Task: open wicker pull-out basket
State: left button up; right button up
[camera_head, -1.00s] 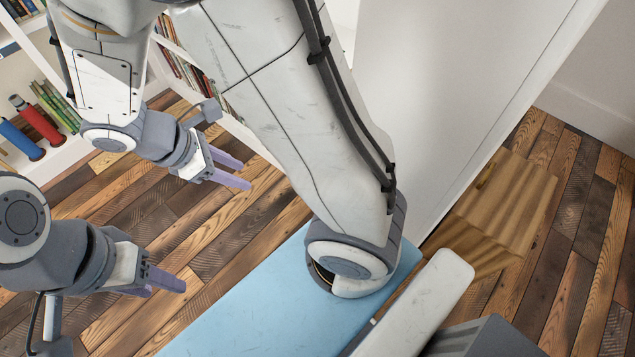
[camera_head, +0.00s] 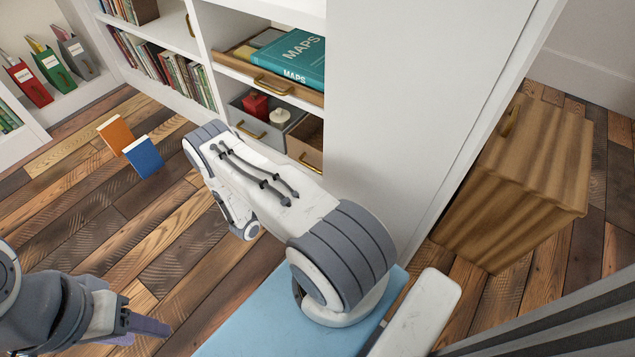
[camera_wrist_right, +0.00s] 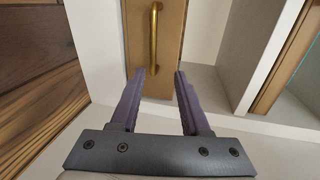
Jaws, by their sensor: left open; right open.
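A brown pull-out front (camera_wrist_right: 172,55) with an upright brass handle (camera_wrist_right: 154,40) lies ahead of my right gripper (camera_wrist_right: 161,73) in the right wrist view. The gripper is open and empty; its purple fingers point at the front, with the handle beyond the gap between them. I cannot make out a wicker weave. My left gripper (camera_head: 146,328) is open and empty at the lower left.
A wooden cabinet (camera_head: 525,175) stands right. Two books (camera_head: 143,156) (camera_head: 115,135) stand on the plank floor.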

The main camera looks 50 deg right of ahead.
aim_at(317, 170)
jog(key=shift+n, duration=0.3)
jog(key=b+x, duration=0.1)
jog(key=x, duration=0.2)
jog(key=f+b+x, duration=0.1)
jog(key=b+x, duration=0.1)
jog(key=x, duration=0.2)
jog(key=b+x, duration=0.1)
jog(key=x, duration=0.3)
jog(key=shift+s+a+f, duration=0.1)
jog(key=shift+f, duration=0.05)
grip_shut()
dwell(0.8)
